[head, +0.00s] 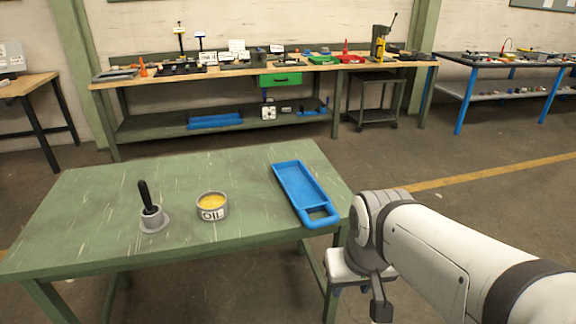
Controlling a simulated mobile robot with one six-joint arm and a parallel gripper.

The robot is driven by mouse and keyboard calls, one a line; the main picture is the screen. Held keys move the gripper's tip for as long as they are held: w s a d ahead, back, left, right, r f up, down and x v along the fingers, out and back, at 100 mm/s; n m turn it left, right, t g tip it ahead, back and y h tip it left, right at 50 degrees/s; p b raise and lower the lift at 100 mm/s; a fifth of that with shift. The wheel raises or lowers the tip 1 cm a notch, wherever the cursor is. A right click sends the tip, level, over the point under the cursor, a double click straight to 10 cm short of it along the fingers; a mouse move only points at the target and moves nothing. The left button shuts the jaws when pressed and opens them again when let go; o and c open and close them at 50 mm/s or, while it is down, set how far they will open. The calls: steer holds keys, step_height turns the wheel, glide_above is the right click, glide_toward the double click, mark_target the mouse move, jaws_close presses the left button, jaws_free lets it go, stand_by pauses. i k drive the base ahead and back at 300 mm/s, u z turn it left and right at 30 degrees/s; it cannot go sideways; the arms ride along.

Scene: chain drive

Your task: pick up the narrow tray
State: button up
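The narrow tray (298,186) is blue, shallow and long, with a loop handle at its near end. It lies flat on the right part of the green table (110,194), near the right edge, and looks empty. My gripper (378,308) is only partly in view, low beside the table's right edge, to the right of and nearer than the tray. It is apart from the tray. Its fingers are not clear enough to tell open from shut.
An oil tin (212,207) with yellow contents stands mid-table. Left of it is a grey pot (153,220) with a black handle upright in it. The table between tin and tray is clear. A long cluttered workbench (225,70) stands behind, across open floor.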

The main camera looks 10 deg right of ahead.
mark_target(305, 196)
steer(key=z, duration=0.45)
steer(key=i, duration=1.3)
steer(key=u, duration=0.35)
